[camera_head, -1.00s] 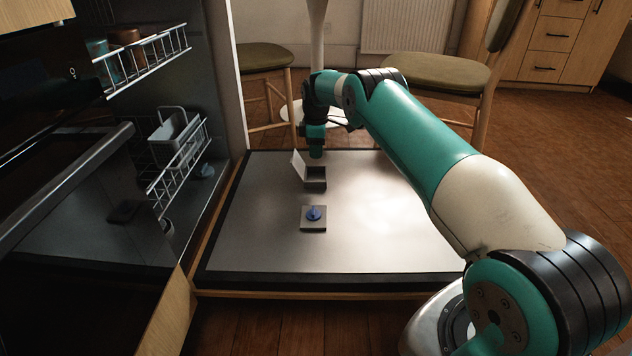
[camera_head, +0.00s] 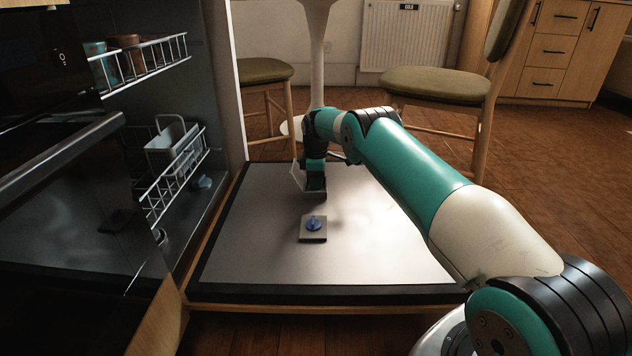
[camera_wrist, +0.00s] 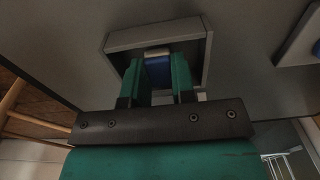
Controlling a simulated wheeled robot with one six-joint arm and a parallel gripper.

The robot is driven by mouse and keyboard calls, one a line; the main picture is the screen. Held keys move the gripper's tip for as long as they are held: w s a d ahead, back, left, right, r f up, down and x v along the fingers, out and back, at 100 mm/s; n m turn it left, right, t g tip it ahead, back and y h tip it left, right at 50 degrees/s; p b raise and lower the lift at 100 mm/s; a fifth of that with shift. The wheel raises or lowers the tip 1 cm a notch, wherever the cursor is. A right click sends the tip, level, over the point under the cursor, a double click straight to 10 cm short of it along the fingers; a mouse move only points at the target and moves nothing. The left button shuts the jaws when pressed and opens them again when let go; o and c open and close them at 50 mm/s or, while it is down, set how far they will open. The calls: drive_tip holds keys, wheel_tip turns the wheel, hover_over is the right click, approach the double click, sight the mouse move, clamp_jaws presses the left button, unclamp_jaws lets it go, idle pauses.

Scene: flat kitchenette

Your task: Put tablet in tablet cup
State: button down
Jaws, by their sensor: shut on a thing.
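The tablet (camera_wrist: 158,70) is a small blue block with a pale end, seen in the wrist view between the two green fingers of my gripper (camera_wrist: 157,64). The gripper is shut on it. The tablet cup (camera_wrist: 207,62) is a grey, square-walled box around the fingertips in that view. In the head view my gripper (camera_head: 315,183) points down at the cup (camera_head: 318,197), whose lid (camera_head: 298,177) stands open at the left. The tablet is hidden there. I cannot tell whether it touches the cup's floor.
The cup sits on the lowered dishwasher door (camera_head: 250,250). A grey square with a blue round cap (camera_head: 313,223) lies nearer on it. Dishwasher racks (camera_head: 175,175) stand at the left. Chairs (camera_head: 440,82) stand behind. The door's right part is clear.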

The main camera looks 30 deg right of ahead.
drive_tip(key=shift+f, duration=0.4)
drive_tip(key=c, duration=0.9)
unclamp_jaws()
drive_tip(key=shift+c, duration=0.2)
drive_tip(key=shift+r, duration=0.15)
wheel_tip(320, 180, up, 13)
drive_tip(key=p, duration=0.7)
drive_tip(key=s+a+r+m, duration=0.1)
drive_tip(key=s+a+r, duration=0.2)
drive_tip(key=a+r, duration=0.4)
drive_tip(key=s+a+r, duration=0.3)
drive_tip(key=a+r, duration=0.4)
drive_tip(key=s+a+r+m+y, duration=0.1)
drive_tip(key=s+a+r, duration=0.25)
drive_tip(key=s, duration=0.45)
drive_tip(key=s+a+r+y, duration=0.1)
drive_tip(key=s+a+r, duration=0.1)
drive_tip(key=s+a, duration=0.4)
drive_tip(key=s+a+r+m+y, duration=0.1)
drive_tip(key=s+a+r, duration=0.15)
drive_tip(key=s, duration=0.65)
drive_tip(key=s+a+f+m+y, duration=0.1)
drive_tip(key=s+a, duration=0.2)
drive_tip(key=s, duration=1.4)
drive_tip(key=shift+a+f, duration=0.15)
drive_tip(key=shift+f, duration=0.15)
